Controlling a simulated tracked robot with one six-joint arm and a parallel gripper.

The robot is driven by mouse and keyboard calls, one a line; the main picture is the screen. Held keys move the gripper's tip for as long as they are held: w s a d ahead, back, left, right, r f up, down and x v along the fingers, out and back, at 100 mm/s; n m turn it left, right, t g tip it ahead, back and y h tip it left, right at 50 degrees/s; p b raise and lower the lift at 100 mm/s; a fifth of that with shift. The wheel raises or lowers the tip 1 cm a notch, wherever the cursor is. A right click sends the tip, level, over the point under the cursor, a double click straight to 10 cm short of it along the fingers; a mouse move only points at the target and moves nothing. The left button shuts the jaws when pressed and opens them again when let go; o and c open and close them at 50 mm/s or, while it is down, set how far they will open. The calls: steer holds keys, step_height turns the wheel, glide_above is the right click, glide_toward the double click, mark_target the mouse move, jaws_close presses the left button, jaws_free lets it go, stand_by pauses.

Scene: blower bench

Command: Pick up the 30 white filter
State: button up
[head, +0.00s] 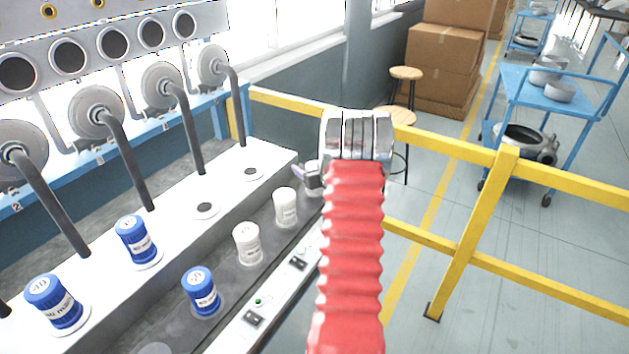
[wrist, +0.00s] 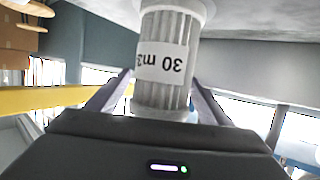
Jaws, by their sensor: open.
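The white filter labelled "30 m", with the rest of the label cut off by its curve, fills the upper middle of the wrist view (wrist: 165,95). It is a ribbed cylinder and appears upside down there. My gripper (wrist: 160,78) is open, with one finger on each side of this filter and no clear grip on it. In the head view my gripper (head: 308,176) is at the far end of the filter row, where a pale cylinder (head: 315,183) shows partly behind my arm. Two other white filters, a nearer one (head: 247,243) and a farther one (head: 285,207), stand upright in the row.
Blue filters stand on the bench (head: 110,290) and in the row (head: 201,291). Bent grey pipes rise behind them. A yellow railing (head: 465,245) runs close to my arm on the right. A stool, boxes and a blue cart (head: 540,90) lie beyond.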

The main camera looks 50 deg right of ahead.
steer(key=shift+c, duration=0.3)
steer(key=c, duration=1.2)
